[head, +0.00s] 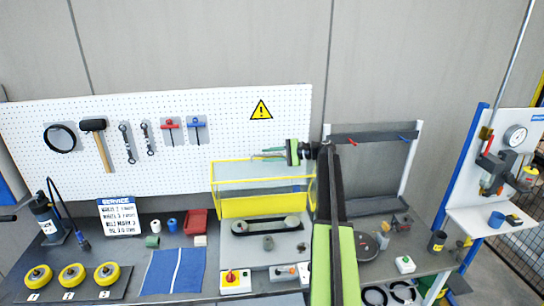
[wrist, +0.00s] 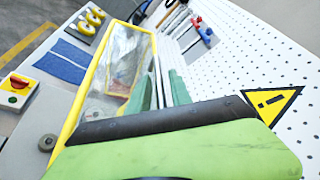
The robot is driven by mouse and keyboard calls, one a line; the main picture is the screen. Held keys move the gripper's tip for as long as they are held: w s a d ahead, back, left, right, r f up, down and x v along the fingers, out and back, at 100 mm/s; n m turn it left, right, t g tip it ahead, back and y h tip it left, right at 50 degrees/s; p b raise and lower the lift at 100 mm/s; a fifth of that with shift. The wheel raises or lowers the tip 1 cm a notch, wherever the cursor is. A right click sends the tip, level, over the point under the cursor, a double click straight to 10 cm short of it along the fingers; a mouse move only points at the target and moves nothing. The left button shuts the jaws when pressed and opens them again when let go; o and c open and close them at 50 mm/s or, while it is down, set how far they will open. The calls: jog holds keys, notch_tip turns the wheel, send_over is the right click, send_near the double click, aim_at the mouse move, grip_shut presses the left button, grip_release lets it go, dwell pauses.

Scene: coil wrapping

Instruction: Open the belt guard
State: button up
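The belt guard (head: 264,207) has a yellow frame with a clear panel. In the head view it stands raised behind the belt and pulleys (head: 265,228), which are uncovered. In the wrist view its clear panel (wrist: 126,60) and yellow edges fill the left middle. My gripper (head: 262,155) is at the guard's upper edge, pointing left. In the wrist view its green fingers with pale inner strips (wrist: 160,80) lie beside the panel's edge, with a narrow gap between them. I see nothing held, and I cannot tell whether a finger touches the guard.
A pegboard (head: 230,125) with hanging tools and a warning sign (head: 261,110) stands close behind. A red switch on a yellow plate (head: 235,281) is at the bench front. A blue mat (head: 174,271) and yellow wheels (head: 72,275) lie left. A grey frame (head: 410,165) stands right.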

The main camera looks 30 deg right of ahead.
jog(key=shift+o, duration=0.4)
jog(key=shift+s+d, duration=0.1)
notch_tip(320, 180, up, 2)
jog(key=r+p, duration=0.1)
jog(key=p, duration=0.1)
send_over(297, 169)
jog(key=shift+d+f, duration=0.1)
jog(key=shift+f, duration=0.15)
